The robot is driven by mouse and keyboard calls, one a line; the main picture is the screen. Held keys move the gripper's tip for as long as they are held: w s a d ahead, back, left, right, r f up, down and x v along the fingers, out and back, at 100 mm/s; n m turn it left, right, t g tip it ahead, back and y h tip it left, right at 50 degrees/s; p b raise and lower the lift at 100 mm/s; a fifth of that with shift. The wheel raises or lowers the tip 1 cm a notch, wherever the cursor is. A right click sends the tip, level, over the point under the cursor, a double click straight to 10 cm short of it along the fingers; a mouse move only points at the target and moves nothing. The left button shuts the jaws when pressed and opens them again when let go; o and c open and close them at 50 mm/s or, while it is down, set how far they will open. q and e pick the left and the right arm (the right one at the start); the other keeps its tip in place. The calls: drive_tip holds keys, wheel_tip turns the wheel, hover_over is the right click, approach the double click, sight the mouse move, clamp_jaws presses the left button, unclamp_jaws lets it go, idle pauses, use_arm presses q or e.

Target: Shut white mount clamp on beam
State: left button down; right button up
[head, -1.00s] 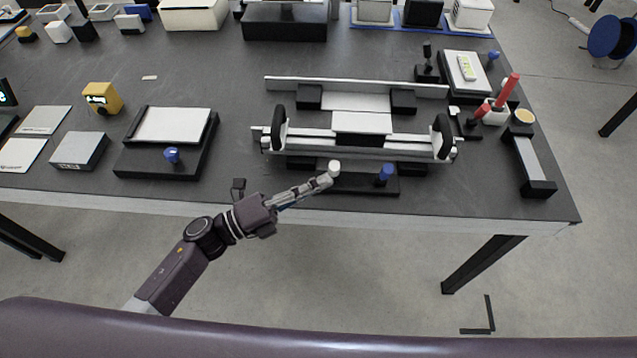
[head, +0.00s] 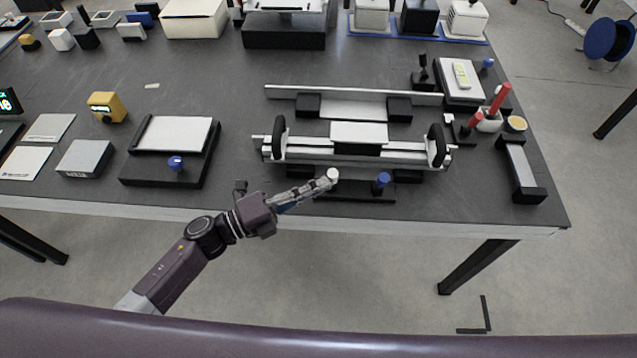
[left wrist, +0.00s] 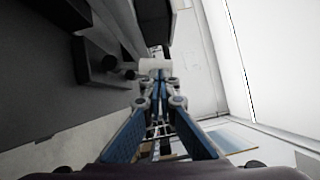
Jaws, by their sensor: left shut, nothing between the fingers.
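The beam (head: 390,148) is a long pale rail with black upright handles near both ends, on the table's near right side. In front of it lies a low black base (head: 358,191) with a white knob (head: 333,174) at its left and a blue knob (head: 382,181) at its right. The white knob seems to be the white mount clamp's handle. My left gripper (head: 329,183) is shut and empty, its tips at the white knob. In the left wrist view the tips (left wrist: 160,78) meet just below the white knob (left wrist: 155,65); contact is unclear. My right gripper is not in view.
A second rail (head: 350,94) lies behind the beam. A black holder with a white plate (head: 174,133) and a blue knob stands to the left. A red-handled tool (head: 501,98) stands at the right. The table's near edge (head: 240,209) passes under my left arm.

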use_arm(q)
drive_tip(key=w+r+n+p, duration=0.1)
drive_tip(key=p, duration=0.2)
drive_tip(key=w+r+n+g+y+p, duration=0.1)
drive_tip(key=n+p, duration=0.1)
drive_tip(key=p, duration=0.1)
drive_tip(key=shift+y, duration=0.3)
drive_tip(key=shift+w+f+n+g+p, duration=0.1)
drive_tip(key=shift+w+n+g+p, duration=0.2)
drive_tip(key=shift+w+n+p, duration=0.3)
drive_tip(key=shift+w+f, duration=0.15)
drive_tip(key=shift+w, duration=0.2)
